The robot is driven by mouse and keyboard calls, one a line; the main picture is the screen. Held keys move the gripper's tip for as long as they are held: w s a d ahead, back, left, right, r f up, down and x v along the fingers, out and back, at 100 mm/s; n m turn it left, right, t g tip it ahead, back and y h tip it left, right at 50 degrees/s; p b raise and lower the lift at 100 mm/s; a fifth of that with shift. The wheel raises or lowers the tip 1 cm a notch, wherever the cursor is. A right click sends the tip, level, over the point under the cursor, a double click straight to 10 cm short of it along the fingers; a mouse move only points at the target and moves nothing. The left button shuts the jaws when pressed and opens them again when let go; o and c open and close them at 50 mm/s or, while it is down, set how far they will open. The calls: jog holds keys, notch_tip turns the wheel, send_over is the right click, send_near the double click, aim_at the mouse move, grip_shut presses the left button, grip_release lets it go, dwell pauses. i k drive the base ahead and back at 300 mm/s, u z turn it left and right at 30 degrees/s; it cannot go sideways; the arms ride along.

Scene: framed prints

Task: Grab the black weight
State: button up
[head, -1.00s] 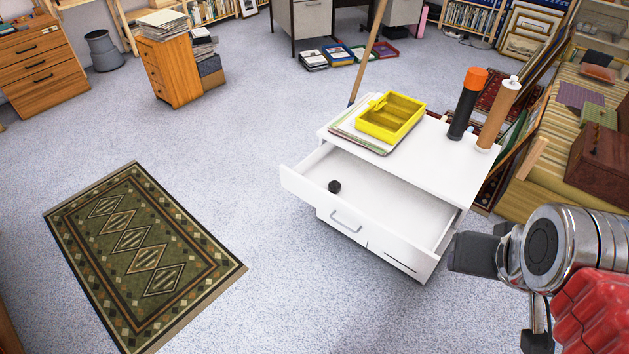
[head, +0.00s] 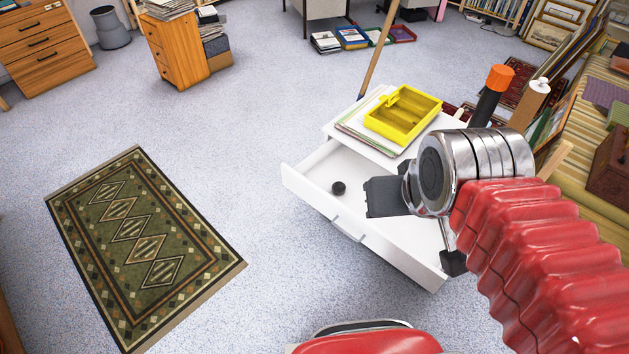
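The black weight (head: 338,187) is a small dark round piece lying in the left part of the open white drawer (head: 312,172). Nothing covers it in the head view. My gripper (head: 375,197) is the dark block at the end of my silver wrist and red sleeved arm. In the picture it is just right of the weight and over the drawer, with a visible gap between them. Its fingers are not clear enough to tell whether they are open or shut.
A yellow tray (head: 402,116) sits on papers on top of the white cabinet. An orange-capped black tube (head: 490,95) and a brown tube (head: 528,105) stand behind my arm. A patterned rug (head: 145,243) lies on the open floor to the left.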

aim_at(338, 187)
jog(key=u, duration=0.45)
jog(key=i, duration=1)
jog(key=u, duration=0.35)
